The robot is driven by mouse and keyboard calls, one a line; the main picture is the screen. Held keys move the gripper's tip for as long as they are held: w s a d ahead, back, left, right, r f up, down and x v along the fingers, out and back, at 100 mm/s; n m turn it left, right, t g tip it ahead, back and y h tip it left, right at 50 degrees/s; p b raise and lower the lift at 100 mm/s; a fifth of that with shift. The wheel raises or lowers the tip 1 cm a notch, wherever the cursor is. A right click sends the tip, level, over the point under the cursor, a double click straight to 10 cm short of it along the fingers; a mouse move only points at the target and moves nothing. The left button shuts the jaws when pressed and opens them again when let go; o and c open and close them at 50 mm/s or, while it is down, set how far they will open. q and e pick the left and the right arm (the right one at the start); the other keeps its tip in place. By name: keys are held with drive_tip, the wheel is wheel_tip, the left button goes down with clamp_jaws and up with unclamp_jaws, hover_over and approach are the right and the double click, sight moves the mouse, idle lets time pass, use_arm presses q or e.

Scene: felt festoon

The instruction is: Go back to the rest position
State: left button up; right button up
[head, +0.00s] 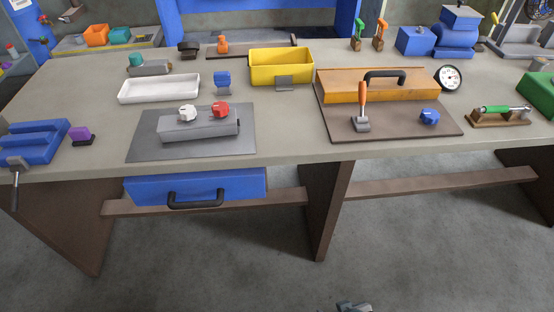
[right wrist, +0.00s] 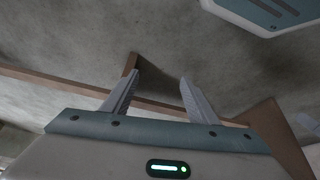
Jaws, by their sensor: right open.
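My right gripper (right wrist: 158,95) shows in the right wrist view with its two fingers spread apart and nothing between them. Below it are the grey floor and brown wooden parts of the bench. In the head view a small grey part of me (head: 353,306) shows at the bottom edge, over the floor and well clear of the workbench (head: 285,130). My left gripper is not seen in either view.
The bench holds a grey mat (head: 150,150) with a white and a red knob, a yellow bin (head: 282,68), a white tray (head: 160,88) and an orange box (head: 355,86). A blue drawer (head: 195,187) hangs below. Open floor lies in front.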

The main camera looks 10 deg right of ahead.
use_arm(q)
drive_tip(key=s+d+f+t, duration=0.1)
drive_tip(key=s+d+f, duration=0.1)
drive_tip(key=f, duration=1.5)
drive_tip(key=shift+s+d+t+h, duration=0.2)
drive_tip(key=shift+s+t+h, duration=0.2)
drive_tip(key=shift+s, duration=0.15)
use_arm(e)
drive_tip(key=s+a+f+t, duration=0.1)
drive_tip(key=s+a+f, duration=0.1)
drive_tip(key=f, duration=1.5)
drive_tip(key=shift+s+a+t+y, duration=0.2)
drive_tip(key=shift+s+t+y, duration=0.2)
drive_tip(key=shift+s, duration=0.15)
